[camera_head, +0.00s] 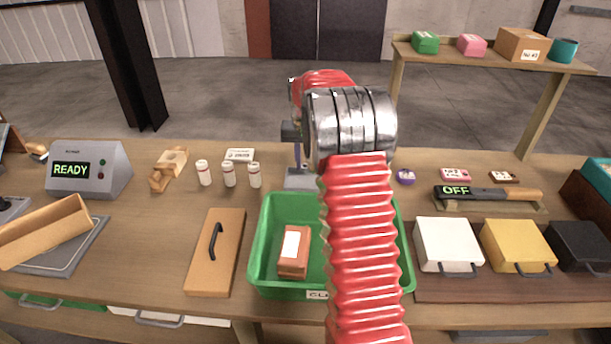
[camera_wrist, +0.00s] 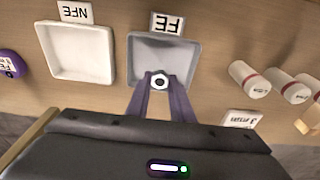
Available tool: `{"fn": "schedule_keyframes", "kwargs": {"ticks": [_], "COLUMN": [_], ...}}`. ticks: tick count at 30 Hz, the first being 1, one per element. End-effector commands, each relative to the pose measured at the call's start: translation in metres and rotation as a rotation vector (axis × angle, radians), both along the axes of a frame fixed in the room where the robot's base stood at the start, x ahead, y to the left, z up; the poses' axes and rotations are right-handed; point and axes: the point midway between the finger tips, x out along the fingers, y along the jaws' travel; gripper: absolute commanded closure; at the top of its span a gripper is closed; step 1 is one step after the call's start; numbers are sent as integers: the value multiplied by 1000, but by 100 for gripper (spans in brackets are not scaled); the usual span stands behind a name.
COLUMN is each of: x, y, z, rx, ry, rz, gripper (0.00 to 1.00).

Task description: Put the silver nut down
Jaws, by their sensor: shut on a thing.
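The silver nut (camera_wrist: 160,74), six-sided with a dark hole, is between the purple fingertips of my gripper (camera_wrist: 160,84) in the wrist view. My gripper is shut on it. They are over the near part of the grey tray (camera_wrist: 182,50) labelled FE; I cannot tell the height above its floor. The white tray (camera_wrist: 82,55) labelled NFE lies to the left and looks empty. In the head view, my arm hides the nut and most of my gripper; a corner of the grey tray (camera_head: 298,182) shows.
Several white bottles (camera_head: 228,174) stand left of the grey tray in the head view. The green bin (camera_head: 262,262) with a brown box (camera_head: 293,254) is in front. A wand (camera_head: 488,193) reading OFF and white, yellow and black boxes (camera_head: 448,236) are on the right.

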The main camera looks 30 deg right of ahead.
Motion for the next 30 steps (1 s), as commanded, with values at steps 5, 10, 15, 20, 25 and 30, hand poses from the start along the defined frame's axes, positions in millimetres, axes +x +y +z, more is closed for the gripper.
{"fn": "schedule_keyframes", "kwargs": {"ticks": [5,10,15,20,25,30], "x": [0,0,0,0,0,1], "y": [0,1,1,1,1,1], "z": [-2,-3,-20,-43,-52,-52], "rx": [-1,0,2,1,0,0], "ry": [-1,0,2,2,0,0], "rz": [1,1,1,2,2,2], "gripper": [100,100,100,100,100,100]}}
